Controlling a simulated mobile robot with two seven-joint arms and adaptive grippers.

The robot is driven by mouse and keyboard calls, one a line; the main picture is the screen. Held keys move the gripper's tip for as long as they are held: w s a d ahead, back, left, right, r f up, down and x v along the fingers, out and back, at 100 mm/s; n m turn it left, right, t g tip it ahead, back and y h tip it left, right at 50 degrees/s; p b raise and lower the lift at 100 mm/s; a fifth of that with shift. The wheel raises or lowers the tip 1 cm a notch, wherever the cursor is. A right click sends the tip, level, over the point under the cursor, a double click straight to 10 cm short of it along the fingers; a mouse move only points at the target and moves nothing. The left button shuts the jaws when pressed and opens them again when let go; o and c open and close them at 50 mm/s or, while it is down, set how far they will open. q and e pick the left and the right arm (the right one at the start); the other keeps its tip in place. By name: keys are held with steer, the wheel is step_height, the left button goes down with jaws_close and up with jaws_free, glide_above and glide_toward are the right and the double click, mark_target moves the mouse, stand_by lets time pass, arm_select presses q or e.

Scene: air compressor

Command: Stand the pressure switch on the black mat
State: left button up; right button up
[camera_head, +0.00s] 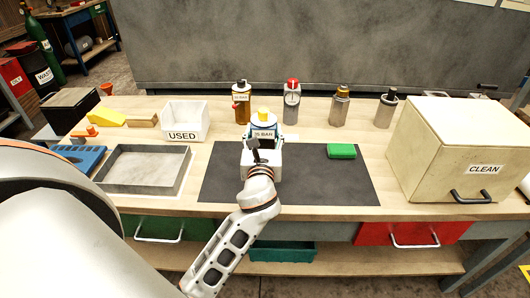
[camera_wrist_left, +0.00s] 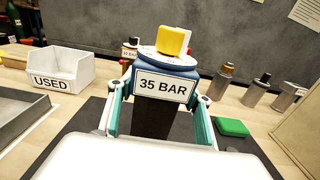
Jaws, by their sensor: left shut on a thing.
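The pressure switch (camera_head: 263,118) is upright, with a yellow knob, a pale disc and a label reading 35 BAR. In the left wrist view, the pressure switch (camera_wrist_left: 168,64) has a blue upper part and stands between the fingers. My left gripper (camera_head: 262,150) is shut on it; the fingers (camera_wrist_left: 158,115) flank its dark lower part. They are over the black mat (camera_head: 340,185), near its back edge left of centre. The switch's underside is hidden, so I cannot tell whether it touches the mat. My right gripper is out of view.
A green block (camera_head: 341,151) lies on the mat's right part. Several bottles, including an amber one (camera_head: 242,103), stand behind. A white USED bin (camera_head: 186,121) and grey tray (camera_head: 145,170) are left; a wooden CLEAN box (camera_head: 450,145) is right. The mat's right front is clear.

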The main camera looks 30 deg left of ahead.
mark_target(264, 147)
arm_select(q)
steer(key=shift+f, duration=0.55)
step_height(264, 147, down, 4)
steer(key=shift+f+b, duration=0.1)
steer(key=shift+b, duration=0.9)
steer(key=shift+f, duration=0.35)
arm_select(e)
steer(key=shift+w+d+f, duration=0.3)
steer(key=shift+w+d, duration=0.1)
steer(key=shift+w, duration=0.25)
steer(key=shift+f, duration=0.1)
